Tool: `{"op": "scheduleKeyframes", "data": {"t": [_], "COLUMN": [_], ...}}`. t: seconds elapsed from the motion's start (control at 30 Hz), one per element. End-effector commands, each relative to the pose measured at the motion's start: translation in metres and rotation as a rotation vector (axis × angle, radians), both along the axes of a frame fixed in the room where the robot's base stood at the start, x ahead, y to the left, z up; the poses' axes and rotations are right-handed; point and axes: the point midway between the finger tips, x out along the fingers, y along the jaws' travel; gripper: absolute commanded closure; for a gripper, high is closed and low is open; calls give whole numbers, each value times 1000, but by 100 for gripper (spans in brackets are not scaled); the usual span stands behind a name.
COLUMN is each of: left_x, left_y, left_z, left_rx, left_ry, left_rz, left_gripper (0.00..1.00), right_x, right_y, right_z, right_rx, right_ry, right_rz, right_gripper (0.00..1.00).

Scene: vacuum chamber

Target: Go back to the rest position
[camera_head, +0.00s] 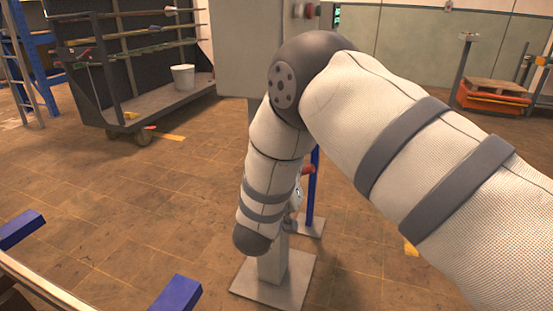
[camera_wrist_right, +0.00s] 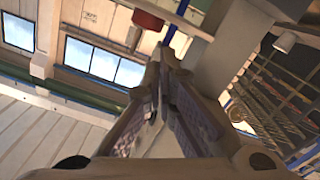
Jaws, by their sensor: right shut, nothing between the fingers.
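My right arm (camera_head: 400,130) comes in from the right in the head view. It bends at a dark elbow joint, and its forearm (camera_head: 268,180) hangs down to a dark rounded end. I cannot make out the right gripper's fingers in the head view. In the right wrist view the right gripper (camera_wrist_right: 166,58) is shut and empty, with its fingertips close together. My left arm and gripper are not in view.
A grey cabinet (camera_head: 240,45) stands behind my arm, above a floor plate (camera_head: 270,285). A blue post (camera_head: 314,190) stands close beside the forearm. A cart (camera_head: 165,100) with a white bucket (camera_head: 183,77) is at the back left. An orange lift cart (camera_head: 490,97) is back right.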

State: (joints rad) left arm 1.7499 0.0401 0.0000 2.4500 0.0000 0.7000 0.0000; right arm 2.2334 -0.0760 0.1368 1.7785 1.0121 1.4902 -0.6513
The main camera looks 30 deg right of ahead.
Motion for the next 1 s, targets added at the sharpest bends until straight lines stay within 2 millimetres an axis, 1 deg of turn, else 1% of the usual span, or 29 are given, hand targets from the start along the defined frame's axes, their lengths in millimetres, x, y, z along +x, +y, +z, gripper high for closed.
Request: {"op": "scheduleKeyframes", "data": {"t": [0.1, 0.13, 0.17, 0.23, 0.27, 0.3, 0.37, 0.4, 0.47, 0.5, 0.57, 0.6, 0.67, 0.7, 0.8, 0.9, 1.0], "left_x": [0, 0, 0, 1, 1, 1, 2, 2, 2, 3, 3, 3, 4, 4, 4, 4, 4], "left_y": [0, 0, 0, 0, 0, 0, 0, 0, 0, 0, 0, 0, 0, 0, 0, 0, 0], "left_z": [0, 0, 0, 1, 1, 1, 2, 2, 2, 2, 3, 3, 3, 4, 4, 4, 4], "left_rx": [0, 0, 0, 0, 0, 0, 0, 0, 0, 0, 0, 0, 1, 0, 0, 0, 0], "left_ry": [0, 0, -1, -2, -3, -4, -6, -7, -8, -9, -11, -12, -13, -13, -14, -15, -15], "left_rz": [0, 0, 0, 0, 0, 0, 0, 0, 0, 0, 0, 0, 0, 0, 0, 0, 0], "left_gripper": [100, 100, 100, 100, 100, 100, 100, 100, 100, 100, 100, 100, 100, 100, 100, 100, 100], "right_x": [0, -2, -4, -17, -26, -44, -79, -107, -155, -189, -244, -280, -332, -362, -420, -449, -456], "right_y": [0, 1, 2, 8, 12, 19, 30, 38, 50, 58, 69, 76, 86, 91, 101, 106, 107], "right_z": [-2, -8, -19, -59, -82, -116, -164, -192, -228, -247, -268, -277, -284, -284, -278, -272, -270], "right_rx": [3, 10, 23, 83, 122, 183, 288, 361, 468, 540, 646, 714, 805, 858, 955, 1006, 1018], "right_ry": [6, 19, 42, 134, 190, 277, 415, 508, 648, 743, 883, 974, 1101, 1173, 1316, 1392, 1411], "right_rz": [5, 16, 34, 109, 150, 203, 270, 302, 333, 345, 348, 343, 328, 313, 275, 252, 246], "right_gripper": [100, 100, 100, 100, 100, 100, 100, 100, 100, 100, 100, 100, 100, 100, 100, 100, 100]}}
